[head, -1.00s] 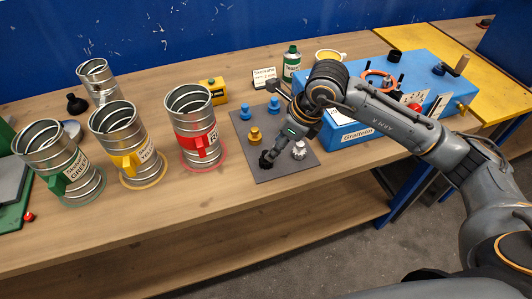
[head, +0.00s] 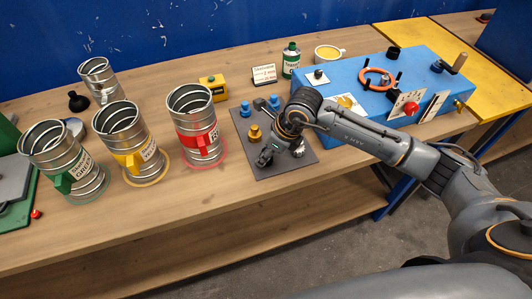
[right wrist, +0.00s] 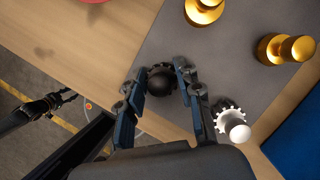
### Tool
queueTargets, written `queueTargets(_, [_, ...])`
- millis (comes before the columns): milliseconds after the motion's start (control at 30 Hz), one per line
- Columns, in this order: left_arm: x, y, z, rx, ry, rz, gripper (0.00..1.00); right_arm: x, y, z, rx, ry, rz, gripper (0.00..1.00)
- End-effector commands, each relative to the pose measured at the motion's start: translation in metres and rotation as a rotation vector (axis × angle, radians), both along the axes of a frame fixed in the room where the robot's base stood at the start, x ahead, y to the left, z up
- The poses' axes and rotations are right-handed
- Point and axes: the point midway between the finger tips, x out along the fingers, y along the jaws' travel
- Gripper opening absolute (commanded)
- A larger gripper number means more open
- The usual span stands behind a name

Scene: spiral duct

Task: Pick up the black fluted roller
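The black fluted roller (right wrist: 160,82) stands on the dark grey mat (right wrist: 140,55), seen from above in the right wrist view with its round knob toward me. My right gripper (right wrist: 160,72) has one finger on each side of it, close to its sides; the fingers look apart, and I cannot make out firm contact.
A silver fluted roller (right wrist: 232,122) stands just right of my right gripper. Gold rollers (right wrist: 290,47) and blue rollers (head: 245,108) stand farther back. The red-marked duct (head: 196,125) is left of the mat; the blue box (head: 360,100) is right. The table's front edge is near.

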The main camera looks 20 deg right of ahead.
Motion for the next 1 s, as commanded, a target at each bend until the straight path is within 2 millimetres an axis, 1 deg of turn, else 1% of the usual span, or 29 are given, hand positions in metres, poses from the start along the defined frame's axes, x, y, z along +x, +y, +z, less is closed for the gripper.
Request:
queueTargets(33, [0.001,0.000,0.000,0.000,-0.001,0.000,0.40,0.000,0.000,0.000,0.000,0.000,0.000,0.18])
queueTargets(67, [0.001,0.000,0.000,0.000,-0.001,0.000,0.40,0.000,0.000,0.000,0.000,0.000,0.000,0.12])
queueTargets(100, [0.002,0.000,0.000,0.001,-0.002,0.000,0.40,0.000,0.000,0.000,0.000,0.000,0.000,0.03])
queueTargets(133, [0.002,0.000,0.000,0.000,-0.003,0.000,0.40,0.000,0.000,0.000,0.000,0.000,0.000,0.00])
queueTargets(467, [0.009,0.000,0.000,-0.001,-0.013,0.001,0.40,0.001,0.000,0.002,0.001,-0.002,0.000,0.00])
queueTargets(633, [0.009,0.000,-0.009,-0.001,-0.014,0.001,0.40,0.001,0.000,0.011,0.000,-0.006,0.000,0.00])
queueTargets(667, [0.009,0.000,-0.012,-0.001,-0.014,0.001,0.40,0.001,0.000,0.014,0.001,-0.007,0.000,0.00])
queueTargets(767, [0.009,0.000,-0.024,-0.001,-0.014,0.001,0.40,0.000,0.000,0.033,0.000,-0.009,0.003,0.00])
queueTargets(1000, [0.009,0.000,-0.039,-0.001,-0.013,0.001,0.40,-0.050,0.007,0.090,0.000,-0.011,0.004,0.00])
